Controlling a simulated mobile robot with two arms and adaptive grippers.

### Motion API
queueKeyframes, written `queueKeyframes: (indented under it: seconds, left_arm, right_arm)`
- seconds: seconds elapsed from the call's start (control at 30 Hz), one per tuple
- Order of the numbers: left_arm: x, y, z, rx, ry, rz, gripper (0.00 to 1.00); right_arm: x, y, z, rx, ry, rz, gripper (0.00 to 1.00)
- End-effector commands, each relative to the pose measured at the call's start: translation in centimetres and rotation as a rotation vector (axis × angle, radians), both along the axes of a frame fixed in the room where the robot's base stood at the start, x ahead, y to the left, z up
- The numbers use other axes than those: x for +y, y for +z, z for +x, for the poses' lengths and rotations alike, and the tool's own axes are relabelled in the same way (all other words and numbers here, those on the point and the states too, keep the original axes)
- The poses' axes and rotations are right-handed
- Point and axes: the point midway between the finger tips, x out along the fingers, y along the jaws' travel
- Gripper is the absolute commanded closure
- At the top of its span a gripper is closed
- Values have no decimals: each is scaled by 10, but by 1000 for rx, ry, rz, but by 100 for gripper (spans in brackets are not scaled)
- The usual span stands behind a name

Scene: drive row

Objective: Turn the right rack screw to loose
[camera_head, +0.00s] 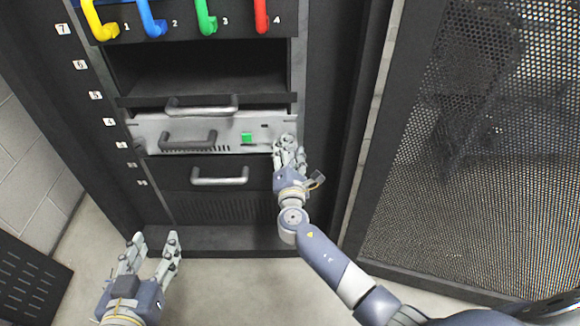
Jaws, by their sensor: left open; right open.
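Whether the fingers touch the panel I cannot tell. The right gripper is open. My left gripper (152,243) is open and empty, low in front of the rack at the left.
Yellow, blue, green and red handles (205,18) numbered 1 to 4 line the top. Drawers with grey handles (219,180) lie above and below the unit. A mesh door (470,150) stands open at the right. Grey floor (225,290) is free in front.

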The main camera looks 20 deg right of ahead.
Motion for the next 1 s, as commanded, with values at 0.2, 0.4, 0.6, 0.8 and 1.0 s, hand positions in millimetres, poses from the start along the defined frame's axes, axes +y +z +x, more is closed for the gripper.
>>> queueKeyframes:
  seconds: [0.2, 0.4, 0.6, 0.8, 1.0]
  left_arm:
    - [0, 0, 0, -1, 0, 0, 54]
    - [0, 0, 0, -1, 1, 0, 54]
    - [0, 0, 0, -1, 1, 0, 54]
    - [0, 0, 0, -1, 1, 0, 54]
    - [0, 1, 0, -2, 1, 0, 54]
  right_arm:
    - [13, -3, -47, 2, 2, 2, 54]
    - [22, -3, -80, 2, 1, 0, 54]
    - [25, -2, -94, 0, 1, -1, 54]
    - [26, -2, -95, -1, 0, -1, 54]
    - [26, -2, -95, -1, 0, -1, 54]
